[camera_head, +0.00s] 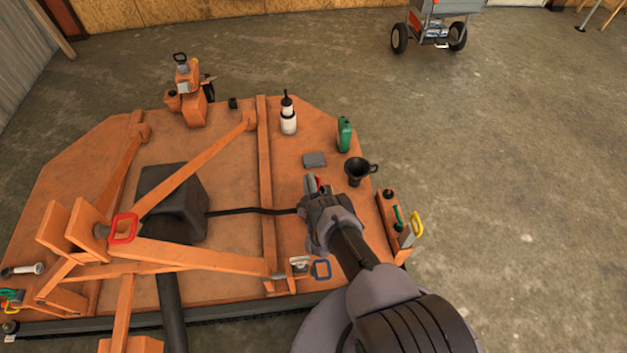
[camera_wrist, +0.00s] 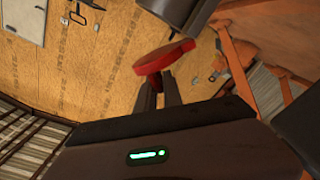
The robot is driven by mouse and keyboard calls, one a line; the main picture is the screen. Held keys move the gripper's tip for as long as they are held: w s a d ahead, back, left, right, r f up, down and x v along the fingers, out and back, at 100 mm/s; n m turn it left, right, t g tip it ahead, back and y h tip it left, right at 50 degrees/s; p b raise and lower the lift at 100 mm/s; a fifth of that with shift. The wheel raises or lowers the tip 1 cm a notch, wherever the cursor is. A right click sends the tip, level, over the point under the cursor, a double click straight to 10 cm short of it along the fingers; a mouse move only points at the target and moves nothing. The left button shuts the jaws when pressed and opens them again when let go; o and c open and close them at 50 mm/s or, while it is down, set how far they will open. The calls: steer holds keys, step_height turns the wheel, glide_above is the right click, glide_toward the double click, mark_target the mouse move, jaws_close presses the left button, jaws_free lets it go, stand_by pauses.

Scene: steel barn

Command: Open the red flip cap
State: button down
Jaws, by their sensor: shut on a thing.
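The red flip cap (camera_wrist: 163,57) shows in the wrist view as a flat, rounded red piece at the tips of my gripper (camera_wrist: 160,84). The two dark fingers are shut on it. In the head view my gripper (camera_head: 316,187) is over the right part of the orange deck, with a bit of red showing at its tip. What lies under the cap is hidden by the gripper and arm, and I cannot tell how far the cap is tilted.
Near my gripper on the orange deck (camera_head: 232,125) stand a black funnel (camera_head: 355,172), a green bottle (camera_head: 344,134), a white bottle (camera_head: 288,121) and a grey block (camera_head: 314,160). A blue-framed piece (camera_head: 321,270) lies near the arm. Orange beams (camera_head: 195,170) cross the left side.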

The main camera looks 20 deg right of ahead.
steer(key=shift+w+a+f+n, duration=0.15)
steer(key=shift+a+n, duration=0.3)
steer(key=shift+n, duration=0.4)
steer(key=shift+s+a+f+n, duration=0.15)
steer(key=shift+a+n, duration=0.3)
steer(key=shift+n, duration=0.4)
steer(key=shift+w, duration=0.1)
steer(key=c, duration=1.5)
jaws_free()
